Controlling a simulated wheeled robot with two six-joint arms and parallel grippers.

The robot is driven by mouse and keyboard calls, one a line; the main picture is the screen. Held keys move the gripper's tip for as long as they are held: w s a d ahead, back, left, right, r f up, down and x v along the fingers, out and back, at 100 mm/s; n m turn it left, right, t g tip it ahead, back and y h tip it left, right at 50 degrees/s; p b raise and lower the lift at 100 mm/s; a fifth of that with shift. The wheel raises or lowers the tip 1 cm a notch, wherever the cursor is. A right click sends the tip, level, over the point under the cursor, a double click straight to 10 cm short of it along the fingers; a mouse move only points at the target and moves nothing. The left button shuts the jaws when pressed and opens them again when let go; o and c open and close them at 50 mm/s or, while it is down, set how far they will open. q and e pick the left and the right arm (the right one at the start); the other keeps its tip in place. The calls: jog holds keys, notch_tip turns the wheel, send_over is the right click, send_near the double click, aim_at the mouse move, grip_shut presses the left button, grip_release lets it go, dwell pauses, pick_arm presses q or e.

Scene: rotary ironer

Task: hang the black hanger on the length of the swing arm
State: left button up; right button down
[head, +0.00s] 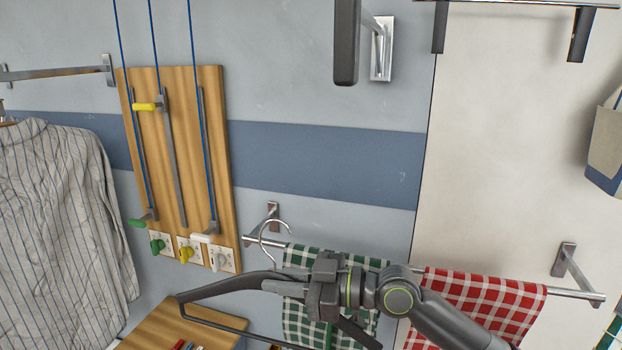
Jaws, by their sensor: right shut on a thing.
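The black hanger (230,286) hangs in the lower middle of the head view, with its metal hook (274,238) pointing up. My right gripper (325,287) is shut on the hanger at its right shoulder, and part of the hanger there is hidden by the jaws. A dark bar on a metal wall plate (381,50), which looks like the swing arm (346,42), stands out from the wall at top centre. The hook is well below it and apart from it. My left gripper is out of view.
A chrome rail (580,295) with a green checked towel (300,259) and a red checked towel (480,300) runs behind my right arm. A wooden board (180,120) with cords and coloured handles is on the wall. A striped shirt (55,220) hangs at left.

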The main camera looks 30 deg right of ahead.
jog(key=d+r+p, duration=0.2)
jog(key=r+p, duration=0.1)
jog(key=r, duration=1.3)
jog(key=d+r+h+p, duration=0.1)
jog(key=d+r+p, duration=0.2)
jog(key=r, duration=1.4)
jog(key=shift+d+r+n+t+h+p, duration=0.15)
jog(key=shift+d+n+t+h+p, duration=0.15)
jog(key=shift+d, duration=0.05)
jog(key=s+d+f+b, duration=0.2)
jog(key=s+d+b, duration=0.3)
jog(key=b, duration=1.1)
jog(key=shift+s+d+f+b, duration=0.15)
jog(key=shift+s+d+b, duration=0.25)
jog(key=shift+s, duration=0.7)
